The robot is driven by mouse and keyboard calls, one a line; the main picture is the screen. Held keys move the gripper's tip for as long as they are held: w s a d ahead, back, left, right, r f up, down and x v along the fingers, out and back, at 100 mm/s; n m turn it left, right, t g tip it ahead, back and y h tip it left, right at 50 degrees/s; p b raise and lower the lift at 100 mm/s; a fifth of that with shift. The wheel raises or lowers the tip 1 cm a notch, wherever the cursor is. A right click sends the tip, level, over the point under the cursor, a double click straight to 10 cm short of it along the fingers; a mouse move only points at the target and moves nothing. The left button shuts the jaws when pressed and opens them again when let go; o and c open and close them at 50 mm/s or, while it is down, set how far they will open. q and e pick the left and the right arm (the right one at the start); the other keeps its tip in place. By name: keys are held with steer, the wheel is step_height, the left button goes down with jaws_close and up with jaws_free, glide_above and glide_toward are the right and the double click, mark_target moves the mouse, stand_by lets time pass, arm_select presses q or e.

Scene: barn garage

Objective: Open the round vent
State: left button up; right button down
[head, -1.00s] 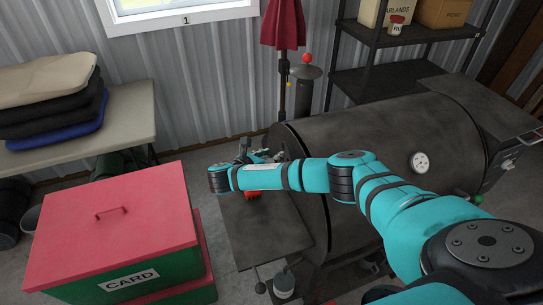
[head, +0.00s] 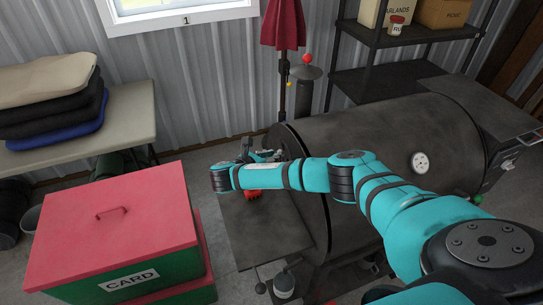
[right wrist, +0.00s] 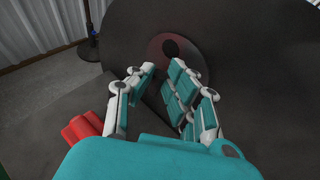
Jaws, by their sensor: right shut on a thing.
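The round vent (right wrist: 192,52) is a brownish-grey disc on the flat end face of the dark barrel grill (head: 370,135). A darker round spot shows on the disc in the right wrist view. My right gripper (right wrist: 160,82) is at the vent's lower edge, its fingers shut on a part of the vent; the fingers hide the exact contact. In the head view the right gripper (head: 264,155) is at the grill's left end, partly behind my wrist, and the vent itself is hidden there. My left gripper is out of view.
A dark side shelf (head: 262,235) juts out below the gripper, with a red object (head: 253,194) on it. A red-lidded box (head: 110,225) marked CARD stands to the left. A closed red umbrella (head: 283,25) and a black rack (head: 385,85) stand behind.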

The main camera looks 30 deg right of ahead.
steer(key=n+g+y+b, duration=0.1)
steer(key=n+g+b, duration=0.1)
steer(key=b, duration=0.1)
steer(key=w+n+g+y+b, duration=0.1)
steer(key=n+g+b, duration=0.1)
steer(key=g+b, duration=0.1)
steer(key=w+n+g+y+b, duration=0.1)
steer(key=g+b, duration=0.1)
steer(key=g, duration=0.1)
steer(key=shift+w+d+f+n+b, duration=0.2)
steer(key=shift+d+n+b, duration=0.05)
steer(key=shift+n+b, duration=0.15)
stand_by(0.5)
steer(key=c, duration=1.3)
jaws_free()
steer(key=shift+c, duration=0.2)
steer(key=shift+r, duration=0.15)
